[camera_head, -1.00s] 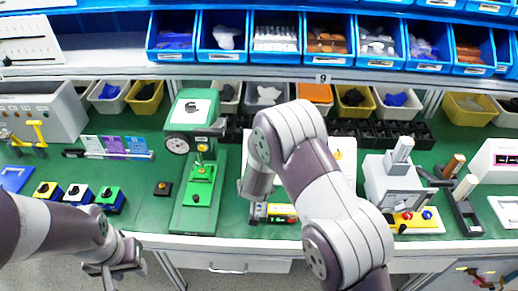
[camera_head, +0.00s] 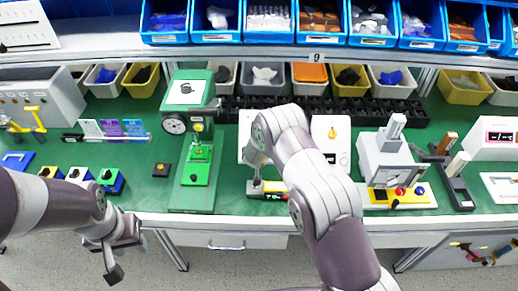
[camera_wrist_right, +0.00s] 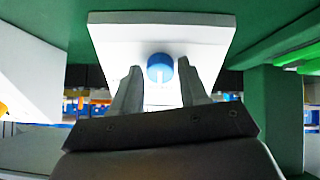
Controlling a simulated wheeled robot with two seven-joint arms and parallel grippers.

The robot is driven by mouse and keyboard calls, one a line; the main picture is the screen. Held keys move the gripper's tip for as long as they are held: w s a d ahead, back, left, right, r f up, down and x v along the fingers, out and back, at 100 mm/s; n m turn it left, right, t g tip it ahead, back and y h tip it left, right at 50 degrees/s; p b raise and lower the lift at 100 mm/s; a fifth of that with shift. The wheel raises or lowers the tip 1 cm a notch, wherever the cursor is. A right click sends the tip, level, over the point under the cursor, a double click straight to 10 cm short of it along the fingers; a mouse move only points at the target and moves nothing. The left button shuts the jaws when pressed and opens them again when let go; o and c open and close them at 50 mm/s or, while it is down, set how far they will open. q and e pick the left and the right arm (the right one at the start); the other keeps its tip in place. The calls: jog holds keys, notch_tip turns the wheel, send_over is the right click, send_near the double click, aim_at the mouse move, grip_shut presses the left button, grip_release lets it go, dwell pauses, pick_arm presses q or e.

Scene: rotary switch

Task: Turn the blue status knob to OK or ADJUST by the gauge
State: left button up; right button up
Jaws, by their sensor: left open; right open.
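In the right wrist view a round blue knob (camera_wrist_right: 160,68) with a white pointer line sits on a white panel (camera_wrist_right: 121,40). My right gripper (camera_wrist_right: 160,77) is open, its two fingers on either side of the knob. I cannot tell whether they touch it. In the head view the knob is hidden behind my right arm. The dial gauge (camera_head: 174,124) is on the green press (camera_head: 190,95); its needle is too small to read. My left gripper (camera_head: 122,262) is open and empty in front of the bench's front edge.
Right of my right arm is a white box with an orange knob (camera_head: 332,133). A grey machine on a yellow base (camera_head: 410,197) stands further right. Small knob blocks (camera_head: 110,180) are at the left. Blue bins (camera_head: 268,22) line the shelf above. Green bench between is partly clear.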

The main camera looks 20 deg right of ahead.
jog(key=shift+w+f, duration=0.15)
jog(key=shift+w, duration=0.05)
jog(key=c, duration=0.8)
jog(key=shift+o, duration=0.2)
jog(key=shift+s+m, duration=0.1)
jog(key=shift+m, duration=0.2)
jog(key=m, duration=0.5)
jog(key=shift+m+g+b, duration=0.3)
jog(key=shift+b, duration=0.1)
jog(key=m, duration=0.5)
jog(key=shift+m+g+h, duration=0.3)
jog(key=shift+m+h, duration=0.1)
jog(key=shift+m, duration=0.3)
